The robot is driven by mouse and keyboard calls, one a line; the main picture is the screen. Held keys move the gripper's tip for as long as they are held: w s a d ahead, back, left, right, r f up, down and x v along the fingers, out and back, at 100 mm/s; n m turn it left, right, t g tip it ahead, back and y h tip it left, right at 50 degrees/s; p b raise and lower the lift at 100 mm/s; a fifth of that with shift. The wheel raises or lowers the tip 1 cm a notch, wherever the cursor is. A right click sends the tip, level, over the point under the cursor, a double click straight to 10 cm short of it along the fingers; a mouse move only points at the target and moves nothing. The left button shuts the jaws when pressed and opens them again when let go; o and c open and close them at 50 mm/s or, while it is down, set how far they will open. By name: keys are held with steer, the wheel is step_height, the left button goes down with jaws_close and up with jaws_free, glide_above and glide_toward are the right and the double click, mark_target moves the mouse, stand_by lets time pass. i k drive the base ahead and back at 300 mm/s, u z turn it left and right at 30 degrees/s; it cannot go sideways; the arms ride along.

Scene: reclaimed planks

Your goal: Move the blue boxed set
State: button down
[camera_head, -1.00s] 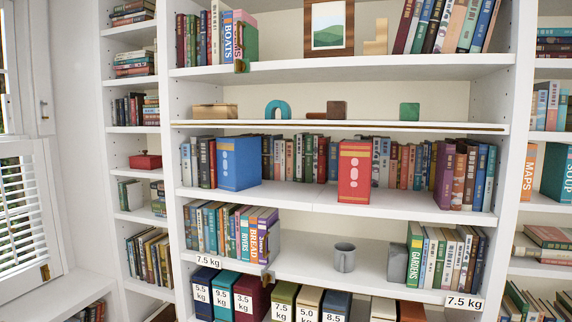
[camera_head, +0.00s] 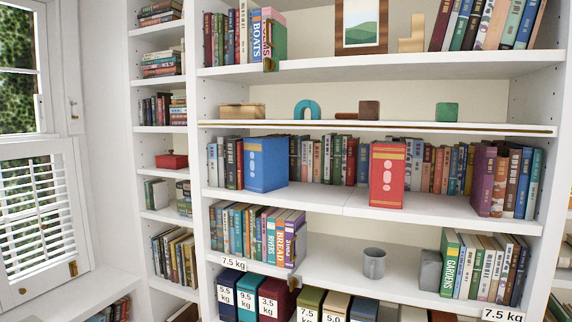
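The blue boxed set (camera_head: 266,165) stands upright on the middle shelf, left of centre, with gold bands and white marks on its narrow front. Books stand close on its left and behind it to the right. A similar red boxed set (camera_head: 387,175) stands further right on the same shelf, with bare shelf in front of the back row between the two. My gripper is not in view.
The shelf below (camera_head: 330,272) holds books at both ends and a grey mug (camera_head: 374,263), with free room around the mug. Its edge carries 7.5 kg labels. Labelled boxes (camera_head: 274,300) stand underneath. A window (camera_head: 36,218) is at the left.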

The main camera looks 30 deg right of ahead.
mark_target(266, 158)
steer(key=i, duration=0.9)
steer(key=z, duration=0.05)
